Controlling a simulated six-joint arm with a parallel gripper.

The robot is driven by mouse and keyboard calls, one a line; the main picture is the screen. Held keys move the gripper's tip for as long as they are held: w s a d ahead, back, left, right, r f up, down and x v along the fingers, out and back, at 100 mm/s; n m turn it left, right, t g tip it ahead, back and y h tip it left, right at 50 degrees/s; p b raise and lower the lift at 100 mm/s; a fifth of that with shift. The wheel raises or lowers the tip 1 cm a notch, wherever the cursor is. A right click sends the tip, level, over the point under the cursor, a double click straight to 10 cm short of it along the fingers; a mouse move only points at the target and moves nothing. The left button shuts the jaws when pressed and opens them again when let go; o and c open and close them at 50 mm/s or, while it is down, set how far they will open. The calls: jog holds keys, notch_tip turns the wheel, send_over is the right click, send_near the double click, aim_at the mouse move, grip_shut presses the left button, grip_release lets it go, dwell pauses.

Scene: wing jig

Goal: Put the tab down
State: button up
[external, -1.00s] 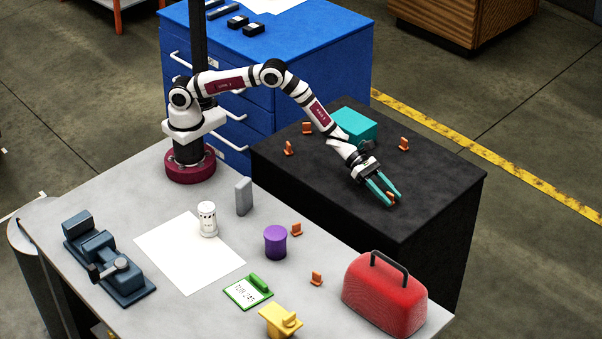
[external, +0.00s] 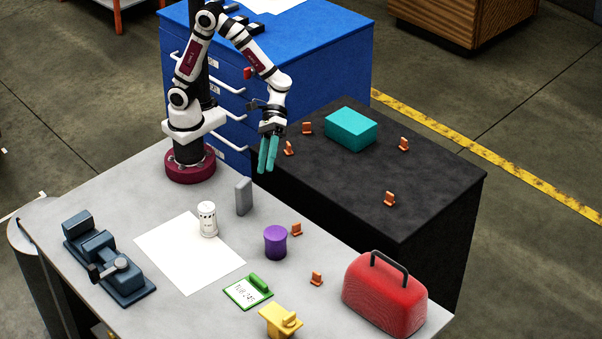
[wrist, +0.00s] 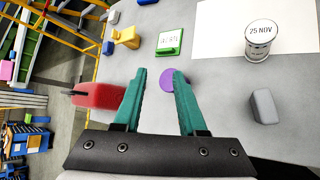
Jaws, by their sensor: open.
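An orange tab (external: 389,199) stands upright on the black table near its front right, with nothing touching it. Other similar orange tabs stand on the black table, such as the left one (external: 289,148), the back one (external: 307,128) and the right one (external: 404,144). Two more tabs (external: 297,229) (external: 317,278) stand on the grey table. My gripper (external: 265,170) is raised near the left edge of the black table, pointing down, its teal fingers apart and empty. In the wrist view my gripper (wrist: 160,73) has nothing held between its fingers.
A teal box (external: 350,130) sits on the black table. The grey table holds a purple container (external: 275,243), white canister (external: 207,220), grey block (external: 244,197), red case (external: 385,295), green-framed card (external: 247,293), yellow block (external: 280,321) and blue vise (external: 108,260).

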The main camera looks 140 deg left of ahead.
jog(key=s+d+m+g+y, duration=0.2)
jog(key=s+d+m+g, duration=0.3)
jog(key=s+m, duration=0.55)
jog(key=s+a+m+y, duration=0.4)
jog(key=s+a+m, duration=0.1)
jog(key=s, duration=0.3)
jog(key=s+a+m+g+y, duration=0.1)
jog(key=s+a+m+y, duration=0.3)
jog(key=s, duration=0.4)
jog(key=shift+a+m+y, duration=0.3)
jog(key=shift+a+m, duration=0.3)
jog(key=shift+m, duration=0.15)
jog(key=shift+o, duration=0.4)
jog(key=n+h, duration=0.2)
jog(key=n, duration=1.9)
send_over(296, 223)
notch_tip(296, 223, down, 6)
jog(key=r, duration=0.1)
notch_tip(296, 223, down, 16)
grip_shut()
